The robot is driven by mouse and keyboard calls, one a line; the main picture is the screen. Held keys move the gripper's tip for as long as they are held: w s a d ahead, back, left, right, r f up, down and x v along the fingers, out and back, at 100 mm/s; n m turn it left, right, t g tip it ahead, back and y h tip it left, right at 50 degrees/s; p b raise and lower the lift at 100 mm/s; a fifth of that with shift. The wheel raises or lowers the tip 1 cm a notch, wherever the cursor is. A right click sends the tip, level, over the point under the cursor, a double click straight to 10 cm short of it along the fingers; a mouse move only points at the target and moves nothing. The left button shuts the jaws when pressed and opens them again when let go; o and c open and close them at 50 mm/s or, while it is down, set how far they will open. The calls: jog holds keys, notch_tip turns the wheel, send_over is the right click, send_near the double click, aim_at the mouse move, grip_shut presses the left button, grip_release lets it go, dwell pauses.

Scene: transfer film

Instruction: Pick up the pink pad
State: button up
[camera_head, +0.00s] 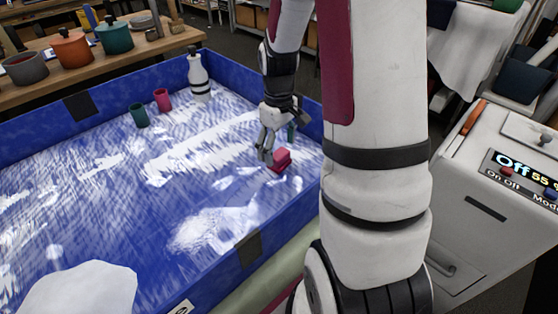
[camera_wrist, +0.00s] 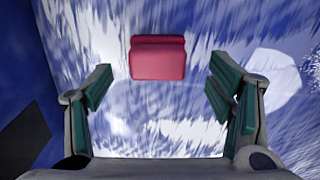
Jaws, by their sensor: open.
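The pink pad (camera_head: 280,160) lies on the floor of a blue tray, near its right wall in the head view. In the wrist view the pink pad (camera_wrist: 158,58) is a small block with a raised ridge, ahead of the fingertips and centred between them. My gripper (camera_head: 267,150) is open and empty, pointing down just left of and above the pad in the head view. In the wrist view my gripper (camera_wrist: 162,85) shows its two green-padded fingers wide apart. The fingers do not appear to touch the pad.
The blue tray (camera_head: 60,114) has raised walls and a glossy, streaked floor. A pink cup (camera_head: 162,100), a green cup (camera_head: 139,115) and a white bottle (camera_head: 198,78) stand at its far side. A white shape (camera_head: 82,290) lies near the front. The middle is clear.

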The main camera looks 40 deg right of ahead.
aim_at(279, 153)
jog(key=shift+d+f+b, duration=0.1)
jog(key=shift+f+b, duration=0.25)
jog(key=shift+f, duration=1.6)
jog(key=c, duration=1.2)
jog(key=shift+c, duration=0.2)
jog(key=shift+r, duration=0.1)
notch_tip(279, 153, up, 10)
jog(key=shift+f+p, duration=0.1)
jog(key=shift+p, duration=0.95)
jog(key=o, duration=0.6)
jog(key=c, duration=0.5)
jog(key=shift+o, duration=0.2)
jog(key=shift+s, duration=0.1)
